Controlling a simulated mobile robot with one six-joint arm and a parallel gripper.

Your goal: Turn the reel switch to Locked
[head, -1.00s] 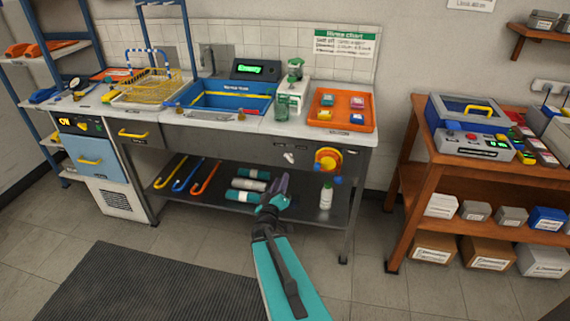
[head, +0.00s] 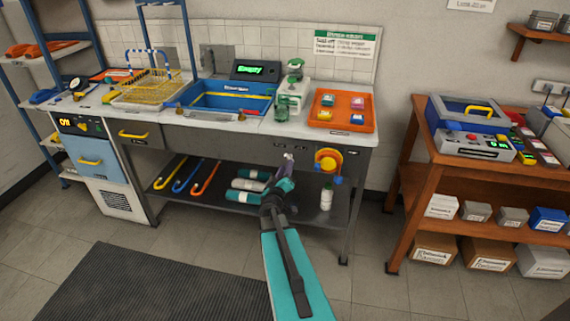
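A yellow and orange round reel (head: 327,160) is mounted on the front of the bench at its right end, with small blue parts below it. A small light-coloured piece (head: 289,157), probably the switch, shows on the bench front left of the reel, at the tip of my gripper. My gripper (head: 287,170) points up at the bench front, just below this piece. Its fingers are small and partly overlap the piece, so I cannot tell whether they touch it or how far apart they are. Any Locked marking is too small to read.
The workbench (head: 220,140) has a blue sink (head: 225,97) and an orange tray (head: 341,109) on top. Its lower shelf (head: 310,215) holds several cylinders, hooks and a white bottle (head: 326,197). A wooden table (head: 410,166) stands right. The floor between is clear.

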